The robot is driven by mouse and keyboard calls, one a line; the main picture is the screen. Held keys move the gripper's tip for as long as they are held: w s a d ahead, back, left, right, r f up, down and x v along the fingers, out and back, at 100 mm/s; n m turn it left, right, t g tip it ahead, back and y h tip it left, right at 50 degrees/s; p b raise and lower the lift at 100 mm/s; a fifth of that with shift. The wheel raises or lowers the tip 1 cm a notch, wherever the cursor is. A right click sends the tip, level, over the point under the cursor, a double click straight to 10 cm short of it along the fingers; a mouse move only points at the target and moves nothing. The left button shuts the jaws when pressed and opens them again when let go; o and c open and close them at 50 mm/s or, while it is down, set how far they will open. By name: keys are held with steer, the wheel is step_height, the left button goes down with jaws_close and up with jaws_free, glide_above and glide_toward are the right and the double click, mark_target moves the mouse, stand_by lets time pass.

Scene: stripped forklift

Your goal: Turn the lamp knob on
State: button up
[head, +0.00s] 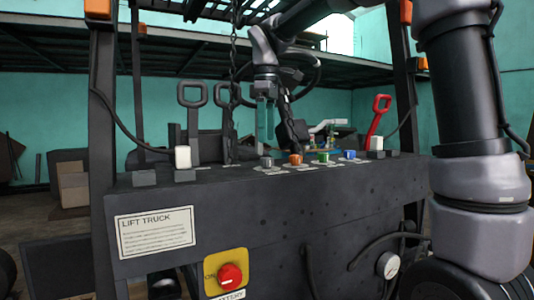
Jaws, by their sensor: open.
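A row of small knobs sits on top of the dark forklift console: a grey one (267,161), an orange one (296,159), a green one (323,157) and a blue one (350,155). Small pale labels lie by them, too small to read, so I cannot tell which is the lamp knob or how it is turned. My gripper (264,130) points down with its fingers apart and empty. It appears above the grey knob, left of the orange one, and I see no contact with any knob.
A chain (235,70) hangs just left of my gripper. Grey handled levers (193,118) stand at left and a red lever (378,120) at right. A red battery switch (230,276) is on the console (270,215) front. Dark posts flank the console.

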mark_target(267, 158)
step_height(267, 158, down, 6)
steer(key=shift+r, duration=0.15)
jaws_close()
